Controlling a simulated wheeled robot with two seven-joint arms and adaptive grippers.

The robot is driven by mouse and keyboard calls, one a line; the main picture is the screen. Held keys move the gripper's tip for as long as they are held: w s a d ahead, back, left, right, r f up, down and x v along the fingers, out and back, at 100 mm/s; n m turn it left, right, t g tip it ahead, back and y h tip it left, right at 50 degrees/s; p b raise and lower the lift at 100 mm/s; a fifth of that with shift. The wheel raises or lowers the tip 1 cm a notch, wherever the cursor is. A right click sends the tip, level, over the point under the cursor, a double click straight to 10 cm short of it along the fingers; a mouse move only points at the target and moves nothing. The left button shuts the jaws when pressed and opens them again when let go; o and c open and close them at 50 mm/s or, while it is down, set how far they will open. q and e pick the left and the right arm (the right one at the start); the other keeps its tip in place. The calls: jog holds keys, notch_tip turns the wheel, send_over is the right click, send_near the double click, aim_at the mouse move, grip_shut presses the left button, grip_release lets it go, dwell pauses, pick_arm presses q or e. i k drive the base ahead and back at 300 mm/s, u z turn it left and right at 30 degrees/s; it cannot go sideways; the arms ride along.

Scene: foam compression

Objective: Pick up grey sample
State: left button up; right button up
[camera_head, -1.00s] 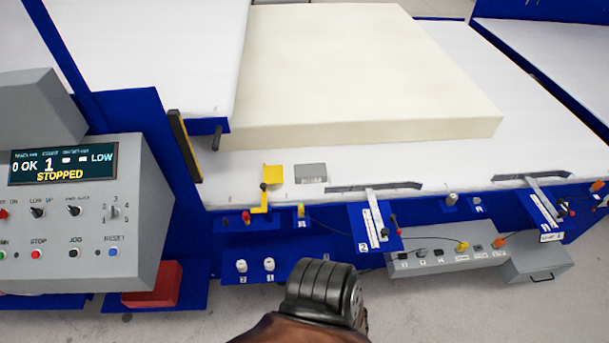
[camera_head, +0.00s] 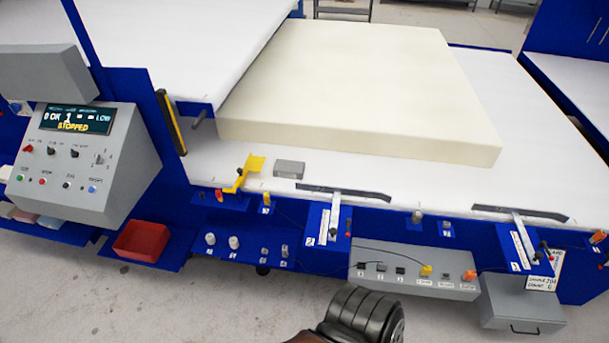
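A small grey block (camera_head: 289,169), which looks like the grey sample, lies flat on the white table surface. It sits in front of the large cream foam slab (camera_head: 360,90) and just right of a yellow bracket (camera_head: 254,164). Nothing is touching it from above. Neither of my grippers shows in the head view. Only a dark ribbed part of my own arm (camera_head: 362,318) shows at the bottom edge, well in front of the table.
A control panel (camera_head: 85,155) reading STOPPED stands at the left, with a red bin (camera_head: 141,241) below it. Black slotted guides (camera_head: 345,192) lie along the table's front edge. A grey button box (camera_head: 412,272) and a drawer box (camera_head: 522,309) hang below.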

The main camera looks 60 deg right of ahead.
aim_at(284, 169)
jog(key=z, duration=1.35)
